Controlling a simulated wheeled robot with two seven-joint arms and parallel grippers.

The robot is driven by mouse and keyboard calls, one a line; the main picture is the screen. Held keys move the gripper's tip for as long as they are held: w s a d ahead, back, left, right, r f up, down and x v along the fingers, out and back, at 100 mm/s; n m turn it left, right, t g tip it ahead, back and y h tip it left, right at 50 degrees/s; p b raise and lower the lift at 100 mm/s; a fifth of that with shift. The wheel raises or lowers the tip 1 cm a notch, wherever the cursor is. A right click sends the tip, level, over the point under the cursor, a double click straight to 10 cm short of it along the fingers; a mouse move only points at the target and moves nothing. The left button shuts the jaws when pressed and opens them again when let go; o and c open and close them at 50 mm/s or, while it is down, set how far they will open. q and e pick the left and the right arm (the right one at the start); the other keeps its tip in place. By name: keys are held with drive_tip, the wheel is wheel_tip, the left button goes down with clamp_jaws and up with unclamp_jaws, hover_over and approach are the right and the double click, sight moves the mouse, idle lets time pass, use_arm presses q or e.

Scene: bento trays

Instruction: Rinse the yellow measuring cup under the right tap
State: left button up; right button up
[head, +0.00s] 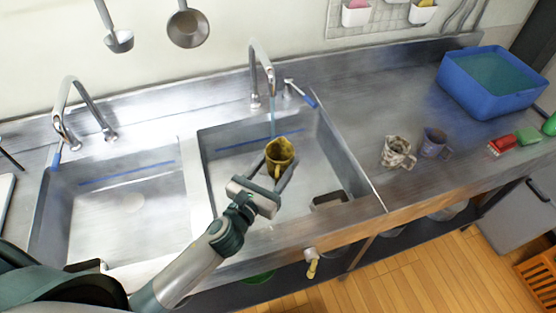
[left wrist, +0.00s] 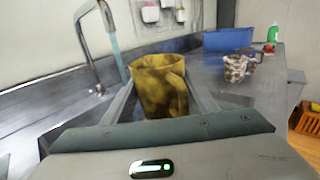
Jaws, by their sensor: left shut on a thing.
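The yellow measuring cup (head: 280,153) has dark patches and is upright over the right basin (head: 226,172). My left gripper (head: 277,168) is shut on it, one finger on each side. The cup also fills the middle of the left wrist view (left wrist: 157,88), with its handle on the right. The right tap (head: 262,68) runs: a bluish water stream (head: 272,122) falls from its spout to the cup's far rim. In the left wrist view the stream (left wrist: 113,42) meets the cup's left rim; I cannot tell whether it enters or passes behind. My right gripper is out of view.
The tap's blue-tipped lever (head: 302,94) stands right of the spout. A left tap (head: 66,110) stands over the left basin (head: 118,222). A patterned mug (head: 396,152), a bluish mug (head: 433,143), sponges (head: 527,135) and a blue tub (head: 494,98) are on the right counter.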

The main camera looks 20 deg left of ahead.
sight(276, 153)
use_arm(q)
drive_tip(key=shift+w, duration=0.15)
drive_tip(key=shift+w+a+f, duration=0.15)
drive_tip(key=shift+w+a, duration=0.05)
drive_tip(key=shift+w, duration=0.2)
drive_tip(key=shift+w+a+f+b, duration=0.15)
drive_tip(key=shift+w+a+b, duration=0.15)
drive_tip(key=shift+w, duration=0.25)
drive_tip(key=shift+w+a+f+b, duration=0.1)
drive_tip(key=shift+w+a+b, duration=0.2)
drive_tip(key=shift+w, duration=0.25)
drive_tip(key=shift+w+a+f+b, duration=0.15)
drive_tip(key=shift+w+a+b, duration=0.15)
drive_tip(key=shift+w, duration=0.3)
drive_tip(key=shift+w+a+f+b, duration=0.15)
drive_tip(key=shift+w+a, duration=0.1)
drive_tip(key=shift+w, duration=0.4)
drive_tip(key=shift+w+a+f+b, duration=0.1)
drive_tip(key=shift+w+a+b, duration=0.2)
drive_tip(key=shift+w, duration=0.3)
drive_tip(key=w+a+f+b, duration=0.1)
drive_tip(key=w+a, duration=0.1)
drive_tip(key=w, duration=0.3)
drive_tip(key=shift+w+a, duration=0.35)
drive_tip(key=shift+f, duration=0.1)
drive_tip(key=shift+w+d, duration=0.1)
drive_tip(key=shift+d, duration=0.1)
drive_tip(key=shift+w+d, duration=0.15)
drive_tip(key=shift+d, duration=0.15)
